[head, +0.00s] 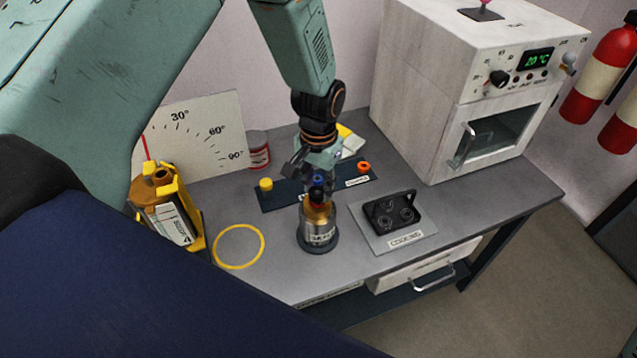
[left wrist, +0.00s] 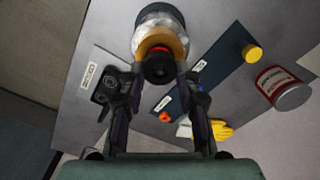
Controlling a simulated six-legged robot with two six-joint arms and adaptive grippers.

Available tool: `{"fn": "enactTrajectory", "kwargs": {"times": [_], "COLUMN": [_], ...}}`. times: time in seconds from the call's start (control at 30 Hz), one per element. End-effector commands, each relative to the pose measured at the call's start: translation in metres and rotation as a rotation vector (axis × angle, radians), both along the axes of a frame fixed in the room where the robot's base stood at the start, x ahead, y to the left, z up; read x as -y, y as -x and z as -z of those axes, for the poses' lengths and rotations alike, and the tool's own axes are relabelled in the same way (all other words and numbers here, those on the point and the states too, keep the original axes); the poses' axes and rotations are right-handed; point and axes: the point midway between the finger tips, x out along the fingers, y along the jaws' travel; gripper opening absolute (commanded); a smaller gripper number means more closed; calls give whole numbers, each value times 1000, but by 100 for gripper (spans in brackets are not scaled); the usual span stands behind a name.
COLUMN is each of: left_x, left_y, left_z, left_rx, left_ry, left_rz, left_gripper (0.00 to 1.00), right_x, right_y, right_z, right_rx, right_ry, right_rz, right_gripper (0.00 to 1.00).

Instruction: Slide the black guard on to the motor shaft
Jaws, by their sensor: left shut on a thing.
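A silver motor (head: 319,233) stands upright on a dark round base on the grey table, with a brass-coloured top (head: 317,213). In the left wrist view the motor (left wrist: 158,22) is at the top. My right gripper is not in view.
A dark strip (head: 275,200) with yellow, blue and orange caps lies behind the motor. A labelled plate (head: 432,239) with a black holder (head: 395,208) is at right, before a white oven (head: 425,85). A yellow ring (head: 239,265) and yellow stand (head: 199,243) are at left.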

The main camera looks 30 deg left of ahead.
Motion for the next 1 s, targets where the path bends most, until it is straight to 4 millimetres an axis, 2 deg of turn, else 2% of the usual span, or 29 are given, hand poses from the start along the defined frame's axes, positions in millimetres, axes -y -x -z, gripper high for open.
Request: {"fn": "enactTrajectory", "kwargs": {"times": [0.27,0.3,0.6,0.87,1.0], "left_x": [0,0,0,0,0], "left_y": [0,0,0,0,-1], "left_z": [7,7,6,6,-3], "left_rx": [0,0,0,0,2], "left_ry": [0,0,0,0,0], "left_rz": [0,0,0,0,0], "left_gripper": [18,35,60,60,60], "right_x": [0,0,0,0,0], "right_y": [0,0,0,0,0], "right_z": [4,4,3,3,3], "right_rx": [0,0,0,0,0], "right_ry": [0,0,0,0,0], "right_rz": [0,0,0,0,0], "right_gripper": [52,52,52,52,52]}}
